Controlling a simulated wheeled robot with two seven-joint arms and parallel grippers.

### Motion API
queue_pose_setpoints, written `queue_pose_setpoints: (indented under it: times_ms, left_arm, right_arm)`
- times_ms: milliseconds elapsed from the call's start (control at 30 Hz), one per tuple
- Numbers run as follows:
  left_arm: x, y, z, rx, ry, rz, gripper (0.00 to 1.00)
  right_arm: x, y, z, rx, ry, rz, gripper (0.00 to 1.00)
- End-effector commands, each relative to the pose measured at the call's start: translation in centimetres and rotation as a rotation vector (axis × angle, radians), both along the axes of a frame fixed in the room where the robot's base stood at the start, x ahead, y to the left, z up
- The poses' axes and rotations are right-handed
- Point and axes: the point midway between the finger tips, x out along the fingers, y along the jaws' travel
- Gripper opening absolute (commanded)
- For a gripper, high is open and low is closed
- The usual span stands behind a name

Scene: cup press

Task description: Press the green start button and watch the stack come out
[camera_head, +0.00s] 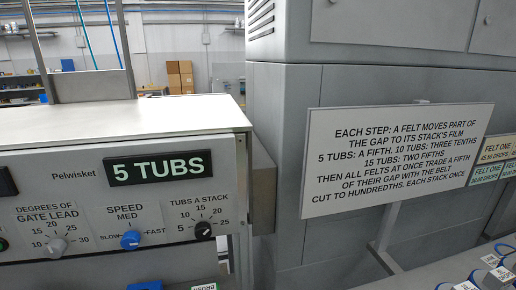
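A grey control panel (84,175) labelled Pelwisket fills the lower left of the head view. Its dark display (158,167) reads "5 TUBS". A small dark round part with green (3,244) is cut off at the left edge; I cannot tell whether it is the green start button. Below the display are a grey gate-lead knob (57,246), a blue speed knob (130,240) between SLOW and FAST, and a black tubs-a-stack knob (203,231) with marks from 5 to 25. No stack of tubs can be made out. Neither gripper is in view.
A white sign (397,150) about felts and gaps stands before a tall grey cabinet (285,185). Several labelled parts with blue (486,278) sit at bottom right, below "FELT ONE" cards (497,148). A blue object (147,285) shows at the bottom edge. Cardboard boxes (180,77) are far behind.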

Motion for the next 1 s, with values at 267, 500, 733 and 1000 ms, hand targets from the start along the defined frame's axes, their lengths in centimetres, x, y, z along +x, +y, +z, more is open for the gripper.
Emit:
queue_pose_setpoints:
  times_ms: [267,500,733,1000]
  left_arm:
    - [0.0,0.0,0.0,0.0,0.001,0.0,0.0]
    - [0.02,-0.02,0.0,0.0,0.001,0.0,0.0]
    - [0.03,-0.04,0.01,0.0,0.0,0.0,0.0]
    - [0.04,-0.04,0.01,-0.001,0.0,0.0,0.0]
  right_arm:
    - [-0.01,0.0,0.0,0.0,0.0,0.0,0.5]
    - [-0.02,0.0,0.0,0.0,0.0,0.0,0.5]
    - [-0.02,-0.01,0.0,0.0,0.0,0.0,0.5]
    - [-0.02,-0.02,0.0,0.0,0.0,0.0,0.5]
